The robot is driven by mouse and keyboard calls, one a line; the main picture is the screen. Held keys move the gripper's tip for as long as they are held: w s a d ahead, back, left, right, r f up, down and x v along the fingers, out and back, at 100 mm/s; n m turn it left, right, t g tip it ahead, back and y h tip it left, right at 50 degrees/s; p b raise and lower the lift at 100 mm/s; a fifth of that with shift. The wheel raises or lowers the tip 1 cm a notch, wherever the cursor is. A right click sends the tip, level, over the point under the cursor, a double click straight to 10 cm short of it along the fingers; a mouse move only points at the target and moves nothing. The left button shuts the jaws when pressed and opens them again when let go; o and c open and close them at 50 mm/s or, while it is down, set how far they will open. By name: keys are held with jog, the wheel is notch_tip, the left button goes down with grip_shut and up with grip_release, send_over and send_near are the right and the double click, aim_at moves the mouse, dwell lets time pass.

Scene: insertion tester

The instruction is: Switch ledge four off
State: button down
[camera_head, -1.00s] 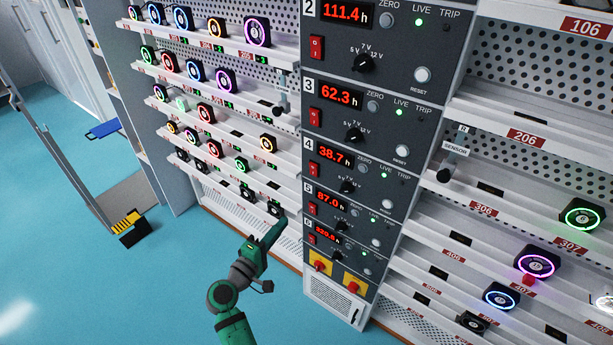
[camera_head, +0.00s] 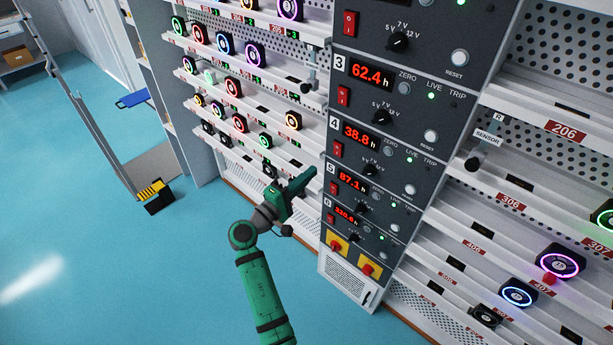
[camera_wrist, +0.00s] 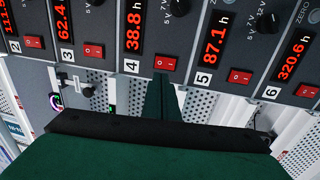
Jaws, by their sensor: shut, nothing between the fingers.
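The ledge four panel (camera_head: 384,150) is on the dark control column and carries the number 4. Its red display (camera_head: 359,135) reads 38.8 h and its LIVE lamp (camera_head: 411,150) glows green. Its red rocker switch (camera_head: 337,148) is left of the display; I cannot tell its position. In the wrist view the same switch (camera_wrist: 165,63) shows just beyond my fingertips, beside the 4 label. My gripper (camera_head: 312,175) is shut and empty, at the column's left edge, lower than the switch in the head view. In the wrist view its closed fingers (camera_wrist: 162,85) point at the switch; contact is not clear.
The panel 3 switch (camera_head: 343,95) and panel 5 switch (camera_head: 333,188) sit close above and below. A black knob (camera_head: 371,169) is right of the panel 4 switch. Shelves of ring-lit devices flank the column. Blue floor (camera_head: 150,260) is open at left.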

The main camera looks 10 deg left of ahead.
aim_at(337, 147)
jog(key=x, duration=1)
jog(key=shift+w+d, duration=0.15)
jog(key=shift+w, duration=0.1)
jog(key=shift+w+d+r, duration=0.15)
jog(key=shift+w+r, duration=0.05)
jog(key=r+v, duration=0.3)
jog(key=v, duration=1.1)
jog(key=shift+s+r, duration=0.15)
